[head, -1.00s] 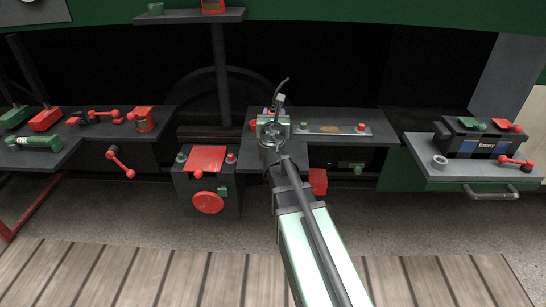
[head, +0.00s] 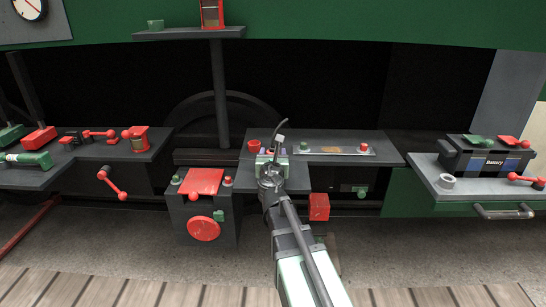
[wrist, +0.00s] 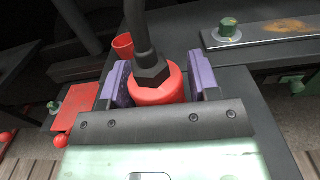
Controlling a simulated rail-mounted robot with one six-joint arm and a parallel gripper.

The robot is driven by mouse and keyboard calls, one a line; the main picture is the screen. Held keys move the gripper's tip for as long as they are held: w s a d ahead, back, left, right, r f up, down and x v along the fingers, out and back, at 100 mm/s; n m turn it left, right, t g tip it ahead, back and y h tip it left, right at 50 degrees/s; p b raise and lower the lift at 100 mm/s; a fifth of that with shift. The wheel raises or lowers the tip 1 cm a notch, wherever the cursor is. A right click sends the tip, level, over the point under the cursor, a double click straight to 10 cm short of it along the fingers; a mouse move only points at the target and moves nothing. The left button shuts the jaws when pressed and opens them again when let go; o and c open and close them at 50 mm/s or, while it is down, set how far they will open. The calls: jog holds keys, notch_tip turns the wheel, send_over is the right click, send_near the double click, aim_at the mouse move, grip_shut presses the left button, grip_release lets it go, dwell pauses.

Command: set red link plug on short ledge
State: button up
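The red link plug (wrist: 158,88) is a round red body with a dark hex nut and a dark stem. In the wrist view it sits between the purple pads of my gripper (wrist: 158,82), which look closed against both its sides. In the head view my gripper (head: 271,158) is at the dark middle ledge (head: 298,178); the curved stem (head: 282,130) rises above it, and the red body is mostly hidden. I cannot tell whether the plug's base touches the ledge. A small dark shelf (head: 180,35) on a post is higher up, left of my gripper.
A red cup (head: 253,146) stands close left of my gripper. A metal strip (head: 335,149) with knobs lies to the right. A red-topped box (head: 205,205) is lower left. A battery (head: 488,156) stands on the right tray (head: 470,185). Several fittings crowd the left ledge (head: 75,165).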

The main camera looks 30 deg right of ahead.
jog(key=shift+o, duration=0.9)
jog(key=shift+r, duration=0.1)
jog(key=shift+s+r+p, duration=0.1)
jog(key=shift+r+p, duration=0.1)
jog(key=shift+p, duration=0.1)
jog(key=v, duration=0.7)
jog(key=shift+s+a, duration=0.1)
jog(key=shift+s, duration=0.05)
